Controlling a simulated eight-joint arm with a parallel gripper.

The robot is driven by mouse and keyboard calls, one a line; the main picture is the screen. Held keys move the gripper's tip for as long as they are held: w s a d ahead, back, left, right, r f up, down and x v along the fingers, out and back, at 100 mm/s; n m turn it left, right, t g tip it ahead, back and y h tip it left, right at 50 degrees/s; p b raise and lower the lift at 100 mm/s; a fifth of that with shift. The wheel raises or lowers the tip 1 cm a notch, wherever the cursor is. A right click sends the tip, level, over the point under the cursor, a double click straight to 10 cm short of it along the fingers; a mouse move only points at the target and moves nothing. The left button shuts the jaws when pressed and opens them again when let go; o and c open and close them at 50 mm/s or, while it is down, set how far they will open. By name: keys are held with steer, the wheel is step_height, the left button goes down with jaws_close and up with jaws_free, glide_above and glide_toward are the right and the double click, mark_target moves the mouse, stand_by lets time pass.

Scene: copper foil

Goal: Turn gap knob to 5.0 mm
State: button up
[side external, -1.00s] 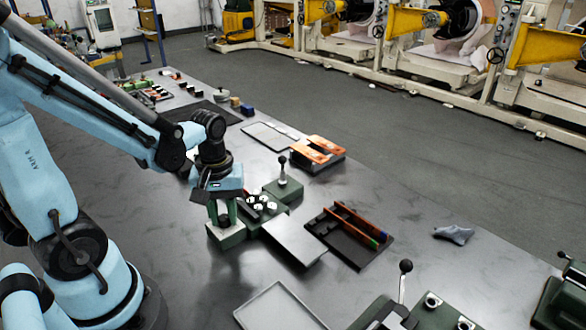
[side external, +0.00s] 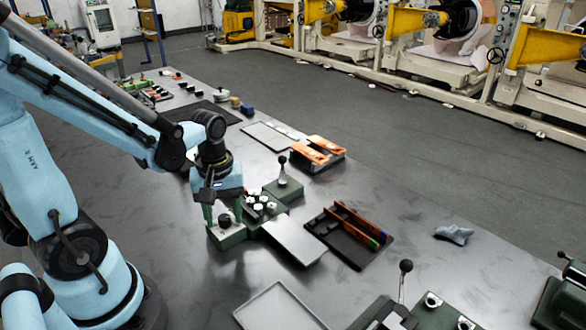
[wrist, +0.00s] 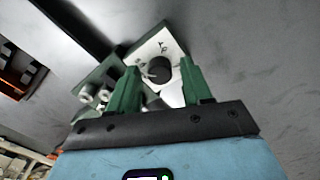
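The gap knob (side external: 224,220) is a dark round knob on a light plate (side external: 234,232) on top of a green block. In the wrist view the knob (wrist: 158,70) sits on a pale plate (wrist: 170,43) with small dark marks, too small to read. My gripper (side external: 223,213) is over the knob, pointing down. In the wrist view the green fingers of my gripper (wrist: 160,76) stand apart on either side of the knob, with a gap at each side. I cannot tell the fingertips' exact height or the knob's setting.
Just right of the knob is a green block with several white-topped parts (side external: 262,205). A ball-topped lever (side external: 283,170) stands behind it. A flat grey plate (side external: 293,240) and a black tray (side external: 340,255) with coloured bars lie farther right.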

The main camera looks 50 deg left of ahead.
mark_target(224, 217)
stand_by(0.3)
steer(key=shift+r, duration=6.05)
steer(key=shift+w+d+f+m+t, duration=0.35)
steer(key=shift+w+d+m+t, duration=0.55)
steer(key=shift+m, duration=1.2)
steer(key=shift+w+d+f+m+t, duration=0.4)
steer(key=shift+d+m+t, duration=0.95)
steer(key=shift+m, duration=0.75)
steer(key=shift+w+d+f+m+t, duration=0.3)
steer(key=shift+w+d+m+t, duration=0.45)
steer(key=shift+m+t, duration=1)
